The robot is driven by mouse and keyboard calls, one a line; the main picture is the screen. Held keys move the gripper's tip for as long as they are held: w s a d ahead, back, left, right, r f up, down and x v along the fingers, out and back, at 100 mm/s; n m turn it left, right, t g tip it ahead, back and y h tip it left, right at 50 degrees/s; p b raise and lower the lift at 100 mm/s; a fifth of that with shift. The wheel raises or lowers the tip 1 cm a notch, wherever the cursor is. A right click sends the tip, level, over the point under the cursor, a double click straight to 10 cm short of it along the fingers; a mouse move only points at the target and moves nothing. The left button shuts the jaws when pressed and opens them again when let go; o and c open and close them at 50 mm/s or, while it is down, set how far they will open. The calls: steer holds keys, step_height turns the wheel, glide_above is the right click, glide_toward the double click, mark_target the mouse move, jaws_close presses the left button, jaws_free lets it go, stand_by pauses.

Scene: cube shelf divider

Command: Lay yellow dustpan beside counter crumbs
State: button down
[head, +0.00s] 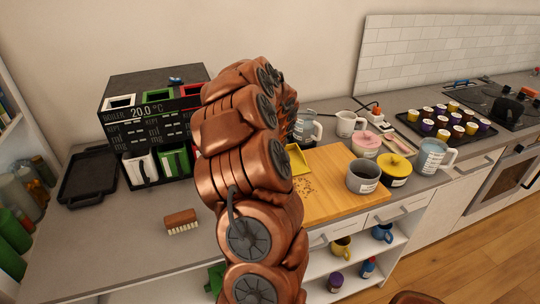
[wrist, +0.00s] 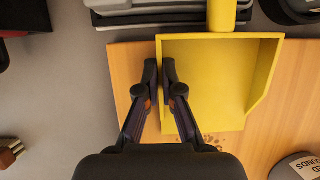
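The yellow dustpan (wrist: 215,75) lies over the wooden board (wrist: 128,85) in the wrist view, its handle (wrist: 222,14) pointing to the top. The crumbs (wrist: 212,139) show on the board just below the dustpan's open front edge. My gripper (wrist: 160,68) is at the dustpan's left side, its fingertips close together with the thin side wall between them. In the head view a small part of the dustpan (head: 299,159) shows behind my arm, and the crumbs (head: 303,186) lie in front of it on the board. My gripper is hidden there. Whether the dustpan touches the board is unclear.
A grey mug (head: 363,176), a yellow pot (head: 396,168) and a pink-lidded pot (head: 366,144) stand at the board's right side. A brush (head: 181,221) lies on the left counter. A black rack (head: 155,130) and a dark tray (head: 90,176) stand behind it.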

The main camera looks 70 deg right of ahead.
steer(key=shift+f, duration=0.15)
steer(key=c, duration=1.2)
jaws_free()
steer(key=shift+c, duration=0.2)
steer(key=v, duration=1.2)
